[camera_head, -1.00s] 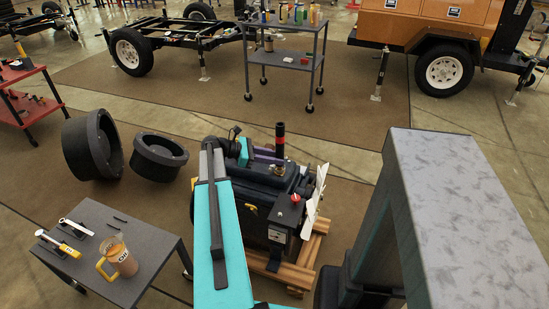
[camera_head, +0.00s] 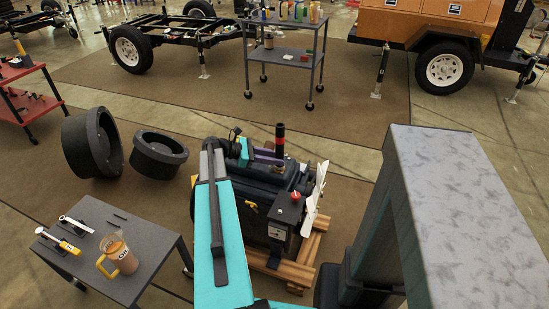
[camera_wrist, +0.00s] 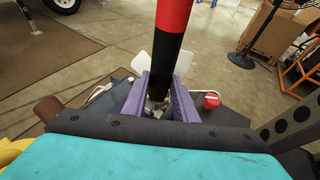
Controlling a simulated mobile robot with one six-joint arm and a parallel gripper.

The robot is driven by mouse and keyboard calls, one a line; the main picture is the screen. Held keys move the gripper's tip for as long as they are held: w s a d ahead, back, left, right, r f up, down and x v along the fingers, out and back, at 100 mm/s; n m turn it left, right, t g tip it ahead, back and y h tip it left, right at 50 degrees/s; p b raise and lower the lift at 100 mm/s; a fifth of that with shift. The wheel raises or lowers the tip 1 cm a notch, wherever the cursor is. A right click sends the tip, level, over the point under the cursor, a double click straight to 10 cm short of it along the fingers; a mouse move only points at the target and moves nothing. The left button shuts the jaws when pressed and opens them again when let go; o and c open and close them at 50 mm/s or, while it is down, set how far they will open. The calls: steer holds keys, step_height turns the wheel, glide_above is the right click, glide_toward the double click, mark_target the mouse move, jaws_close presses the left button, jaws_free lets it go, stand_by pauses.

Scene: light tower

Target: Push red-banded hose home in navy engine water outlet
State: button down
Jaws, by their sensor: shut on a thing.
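The black hose with a red band (camera_head: 280,141) stands upright over the top of the navy engine (camera_head: 262,192). In the wrist view the hose (camera_wrist: 165,45) rises between the purple fingers of my gripper (camera_wrist: 159,100). My gripper (camera_head: 268,156) is shut on the hose near its lower end. A metallic fitting (camera_wrist: 154,107) shows just under the hose, between the fingers; it looks like the water outlet. The fingers partly hide the joint, so I cannot tell how far the hose is on it.
The engine sits on a wooden pallet (camera_head: 275,272) with a white fan (camera_head: 314,199) at its right. A grey table (camera_head: 150,262) with a mug (camera_head: 118,254) stands at front left. Two black round parts (camera_head: 158,157) lie on the mat behind it. A tool cart (camera_head: 290,56) stands farther back.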

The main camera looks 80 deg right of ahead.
steer(key=shift+f, duration=1.15)
steer(key=shift+a+f+p, duration=0.1)
steer(key=shift+f+p, duration=0.2)
stand_by(1.3)
steer(key=c, duration=1.4)
jaws_free()
steer(key=shift+o, duration=0.2)
steer(key=shift+w, duration=0.1)
steer(key=shift+w+r, duration=0.2)
steer(key=shift+w, duration=0.2)
steer(key=v, duration=1.3)
steer(key=shift+s+a+r, duration=0.2)
steer(key=shift+r, duration=0.05)
